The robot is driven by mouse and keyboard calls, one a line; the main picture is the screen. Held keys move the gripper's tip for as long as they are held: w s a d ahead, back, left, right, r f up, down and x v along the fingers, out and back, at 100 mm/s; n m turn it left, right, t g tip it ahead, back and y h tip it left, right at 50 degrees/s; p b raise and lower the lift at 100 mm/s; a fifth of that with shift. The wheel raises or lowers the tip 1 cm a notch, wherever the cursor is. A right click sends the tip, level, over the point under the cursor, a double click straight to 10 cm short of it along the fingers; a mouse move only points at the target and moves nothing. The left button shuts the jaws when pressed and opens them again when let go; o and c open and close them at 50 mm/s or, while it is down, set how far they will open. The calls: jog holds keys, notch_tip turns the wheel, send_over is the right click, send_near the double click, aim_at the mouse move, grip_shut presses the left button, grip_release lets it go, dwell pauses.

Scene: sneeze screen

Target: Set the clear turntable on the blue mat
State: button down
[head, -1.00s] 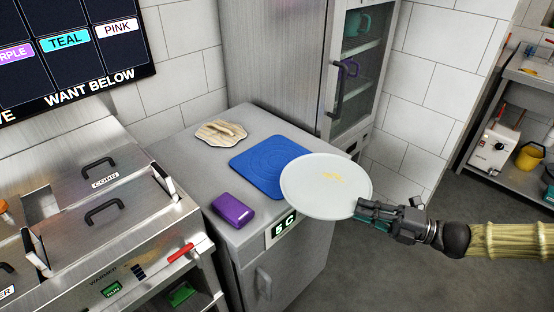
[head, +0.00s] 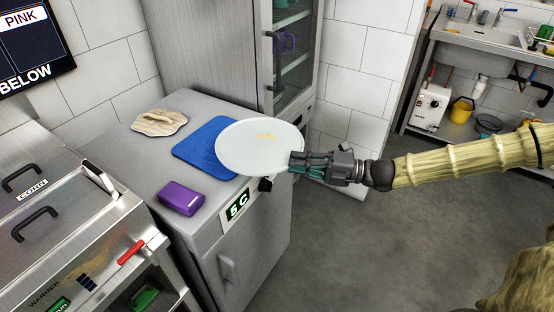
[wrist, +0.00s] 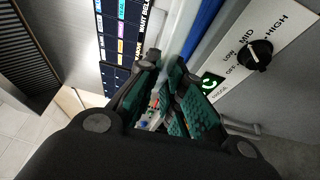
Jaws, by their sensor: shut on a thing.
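The clear turntable (head: 250,150) is a pale, round, see-through disc with a yellow mark near its middle. My gripper (head: 298,163) is shut on its right edge in the head view. The disc looks nearly level and overlaps the right part of the blue mat (head: 198,145) in the picture. It seems held above the counter, though its exact height cannot be told. In the wrist view my gripper's teal finger pads (wrist: 165,95) show, with the dial panel beside them. The right part of the mat is hidden behind the disc.
The mat lies on a grey counter (head: 150,155). A purple block (head: 181,198) sits near the counter's front left, and a beige board-like thing (head: 160,122) lies behind. A glass-door cabinet (head: 290,55) stands behind. A black dial (head: 265,184) projects below the disc.

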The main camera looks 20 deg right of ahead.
aim_at(268, 146)
jog(key=w+a, duration=0.1)
jog(key=w, duration=0.2)
jog(key=w+a, duration=0.1)
jog(key=w, duration=0.1)
jog(key=w+a, duration=0.1)
jog(key=w, duration=0.2)
jog(key=shift+w+f+b, duration=0.3)
jog(key=shift+f+b, duration=0.1)
jog(key=shift+f, duration=1.9)
jog(key=c, duration=1.5)
grip_release()
jog(key=shift+c, duration=0.2)
